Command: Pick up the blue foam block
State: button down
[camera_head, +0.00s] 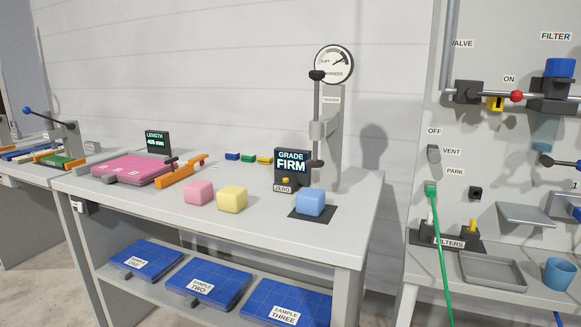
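The blue foam block (310,202) sits on a dark square pad (299,214) at the right end of the grey bench. It stands in front of the foot of the hardness tester (328,140), right of the display reading "GRADE FIRM" (292,169). The tester's plunger ends above and behind the block, apart from it as far as I can tell. My gripper is not in view.
A yellow block (232,198) and a pink block (198,193) stand left of the pad. A pink board with an orange bar (181,172) lies further left. Small coloured blocks (248,158) lie behind. Bare bench top (345,190) shows right of the blue block.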

aim_at(310, 202)
jog(key=i+j+z, duration=0.15)
jog(key=i+j, duration=0.7)
jog(key=j+z, duration=0.1)
jog(key=z, duration=1.25)
jog(key=i+j+z, duration=0.1)
jog(key=j, duration=0.2)
jog(key=i+j, duration=0.25)
jog(key=j+z, duration=0.05)
jog(key=j, duration=0.05)
